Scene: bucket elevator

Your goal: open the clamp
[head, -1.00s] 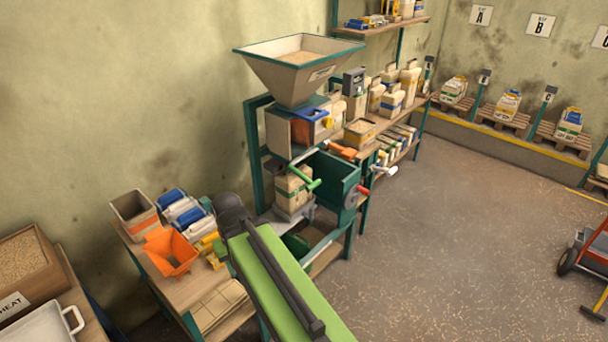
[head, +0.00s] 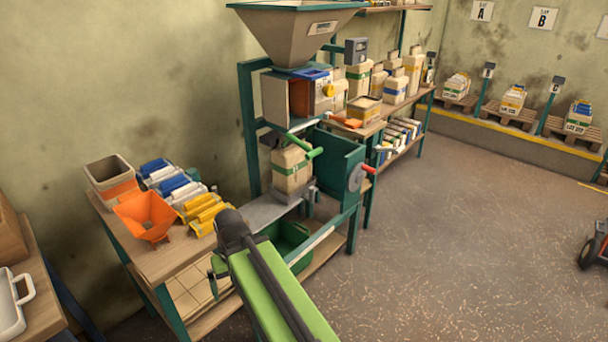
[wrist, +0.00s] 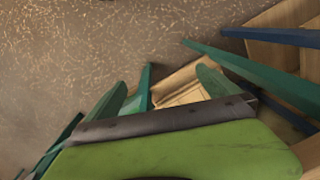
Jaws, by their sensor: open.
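A green lever handle (head: 302,146), which looks like the clamp's handle, sticks out at the front of the filling machine, just above a filled paper bag (head: 291,169). The bag stands upright on a grey platform under the spout, with its top close to the lever. The clamp jaws themselves cannot be made out. My gripper (wrist: 162,78) is open and empty, its two dark green fingers spread apart in the wrist view. It points down beside the low bench, to the left of and below the lever, touching neither lever nor bag. In the head view my arm mostly hides it.
The hopper (head: 295,35) rises above the bag. A red-handled wheel (head: 358,177) is right of it. A green bin (head: 290,240) sits below. Open floor lies right.

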